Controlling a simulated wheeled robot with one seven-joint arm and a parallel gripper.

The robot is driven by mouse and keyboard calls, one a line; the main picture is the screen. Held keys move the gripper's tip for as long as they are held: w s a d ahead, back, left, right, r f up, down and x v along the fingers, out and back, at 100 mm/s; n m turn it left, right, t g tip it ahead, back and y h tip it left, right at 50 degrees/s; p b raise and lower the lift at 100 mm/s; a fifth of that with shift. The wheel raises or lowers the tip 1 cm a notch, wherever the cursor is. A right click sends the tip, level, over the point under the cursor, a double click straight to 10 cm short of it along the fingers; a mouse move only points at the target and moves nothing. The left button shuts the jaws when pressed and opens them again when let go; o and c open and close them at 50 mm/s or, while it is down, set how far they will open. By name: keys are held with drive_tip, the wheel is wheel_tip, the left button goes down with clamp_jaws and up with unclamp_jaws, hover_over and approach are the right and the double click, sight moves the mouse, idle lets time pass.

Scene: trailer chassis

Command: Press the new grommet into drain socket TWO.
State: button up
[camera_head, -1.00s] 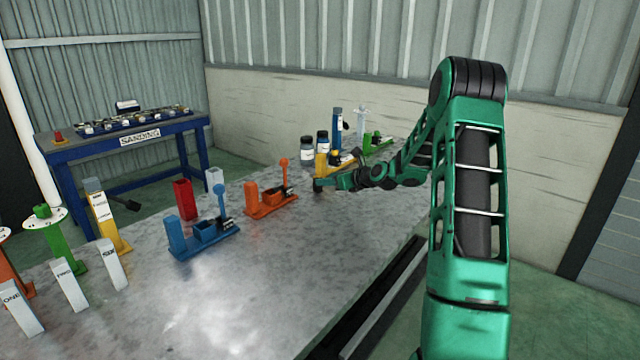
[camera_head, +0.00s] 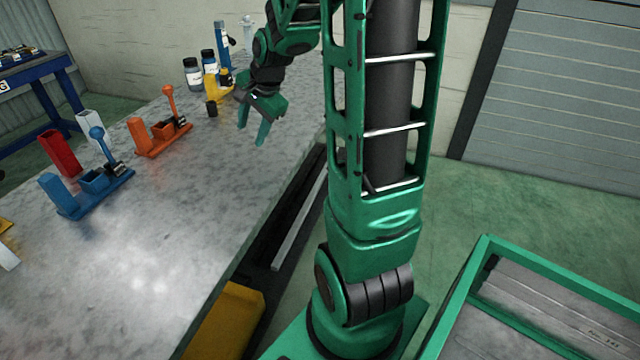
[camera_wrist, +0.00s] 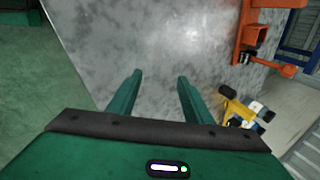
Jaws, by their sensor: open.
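My gripper (camera_head: 254,125) is open and empty above the metal bench top, with its fingers pointing down. In the wrist view its two fingers (camera_wrist: 160,76) stand apart with bare bench between them. A small dark cylinder (camera_head: 211,108) stands on the bench just left of my gripper, by the yellow fixture; I cannot tell if it is the grommet. It also shows as a dark round end in the wrist view (camera_wrist: 228,92), right of the fingers and apart from them. No drain socket marked TWO is in view now.
An orange fixture (camera_head: 160,138) and a blue fixture (camera_head: 85,190) stand on the bench (camera_head: 190,215), with a red holder (camera_head: 60,152) behind. Two bottles (camera_head: 193,75) stand at the back. A yellow bin (camera_head: 232,315) lies below the front edge. A green-framed cart (camera_head: 478,262) is lower right.

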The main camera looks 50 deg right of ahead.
drive_tip(key=s+a+r+n+g, duration=0.1)
drive_tip(key=s+n, duration=0.4)
drive_tip(key=s, duration=0.9)
drive_tip(key=shift+s+a+r+n+g+h, duration=0.25)
drive_tip(key=shift+a+n+g+h, duration=0.05)
drive_tip(key=shift+a+g, duration=0.6)
drive_tip(key=shift+o, duration=0.5)
drive_tip(key=s+a+n+g, duration=0.1)
drive_tip(key=s+a+n, duration=0.1)
drive_tip(key=s, duration=0.5)
drive_tip(key=s+a+n+g, duration=0.1)
drive_tip(key=s+a+n, duration=0.1)
drive_tip(key=s, duration=0.6)
drive_tip(key=shift+f+n+y, duration=0.2)
drive_tip(key=shift+n+y, duration=0.2)
drive_tip(key=shift+n, duration=0.4)
drive_tip(key=shift+g, duration=0.3)
drive_tip(key=c, duration=0.4)
drive_tip(key=shift+d, duration=0.1)
drive_tip(key=shift+c, duration=0.4)
